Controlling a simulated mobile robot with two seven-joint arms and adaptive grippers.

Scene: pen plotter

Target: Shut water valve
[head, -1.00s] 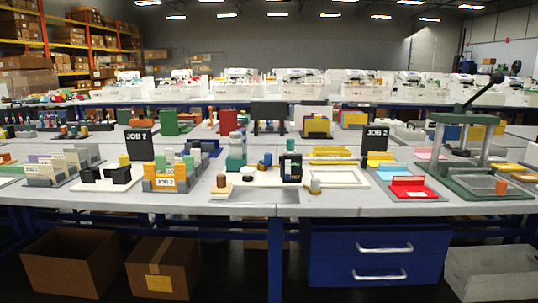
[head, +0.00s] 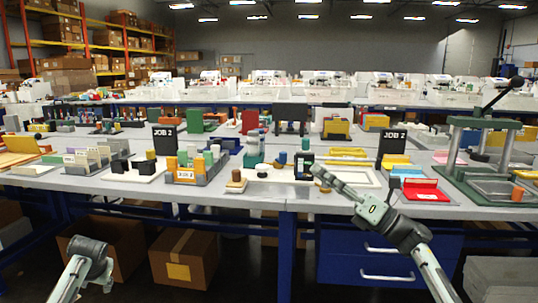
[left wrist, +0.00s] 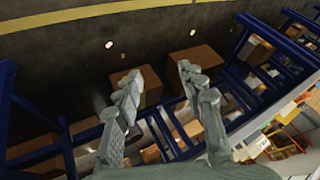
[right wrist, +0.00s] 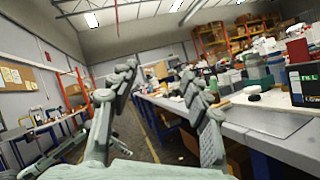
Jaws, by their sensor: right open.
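I cannot make out a water valve in any view. A black box with green lettering reading "FILL" (right wrist: 303,85) stands at the right in the right wrist view; in the head view a small black box (head: 304,165) stands mid-bench. My right gripper (right wrist: 158,78) is open and empty; in the head view it (head: 345,183) reaches over the front of the bench, right of the small black box. My left gripper (left wrist: 158,75) is open and empty, pointing at the floor and cartons; in the head view it (head: 103,272) is low at the left, in front of the bench.
The bench (head: 225,201) is crowded with small fixtures. A green lever press (head: 480,150) stands at right, beside a red tray (head: 424,191). Card holders (head: 90,160) stand at left. Cartons (head: 185,258) and blue drawers (head: 380,260) sit below. The front edge is mostly bare.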

